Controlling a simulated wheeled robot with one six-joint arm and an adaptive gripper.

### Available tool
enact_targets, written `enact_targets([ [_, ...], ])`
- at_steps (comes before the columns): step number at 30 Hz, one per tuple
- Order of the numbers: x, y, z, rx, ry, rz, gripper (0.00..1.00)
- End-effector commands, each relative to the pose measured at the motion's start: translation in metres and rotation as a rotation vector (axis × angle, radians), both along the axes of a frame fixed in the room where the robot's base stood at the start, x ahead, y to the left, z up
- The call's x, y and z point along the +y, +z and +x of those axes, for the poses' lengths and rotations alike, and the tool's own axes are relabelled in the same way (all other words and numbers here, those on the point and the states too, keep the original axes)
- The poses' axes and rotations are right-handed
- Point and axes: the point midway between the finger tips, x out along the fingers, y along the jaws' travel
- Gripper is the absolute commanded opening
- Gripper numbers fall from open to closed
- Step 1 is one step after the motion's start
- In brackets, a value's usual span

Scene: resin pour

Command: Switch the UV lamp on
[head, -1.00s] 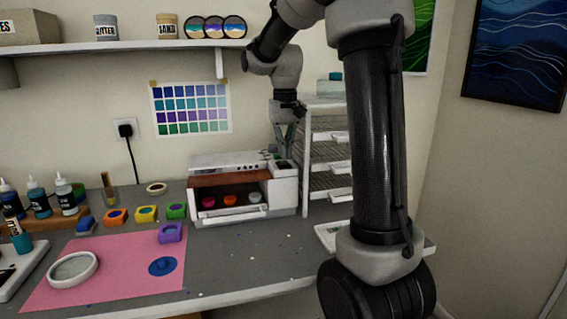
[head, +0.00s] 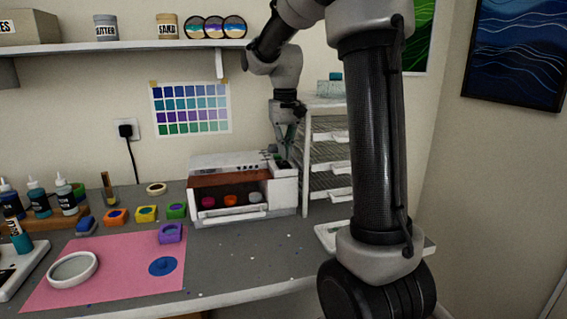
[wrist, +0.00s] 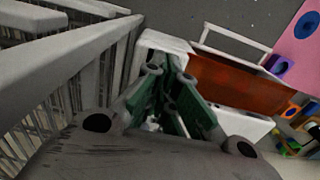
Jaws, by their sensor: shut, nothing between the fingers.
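The UV lamp (head: 240,212) is a white box with an open front on the grey bench by the back wall. It also shows in the wrist view (wrist: 240,122). Its reddish-brown window (head: 230,178) shows above several small coloured pieces inside. A dark panel (head: 285,166) is on its top at the right end. My gripper (head: 284,156) points down over this right end, at or just above the panel. In the wrist view my gripper (wrist: 170,115) is shut and empty, its green fingers together. They hide the spot under the tips, so I cannot tell whether they touch it.
A wire drying rack (head: 328,165) stands close to the right of the lamp. A shelf (head: 120,46) with jars hangs above. Colour pots (head: 145,213), a pink mat (head: 110,265) and bottles (head: 65,195) are to the left. The bench in front of the lamp is mostly clear.

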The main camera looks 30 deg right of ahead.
Motion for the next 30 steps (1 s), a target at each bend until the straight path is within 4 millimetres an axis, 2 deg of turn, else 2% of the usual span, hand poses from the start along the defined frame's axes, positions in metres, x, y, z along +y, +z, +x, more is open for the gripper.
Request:
enact_targets([
  [30, 0.000, -0.013, 0.000, 0.000, 0.000, 0.000, 0.00],
])
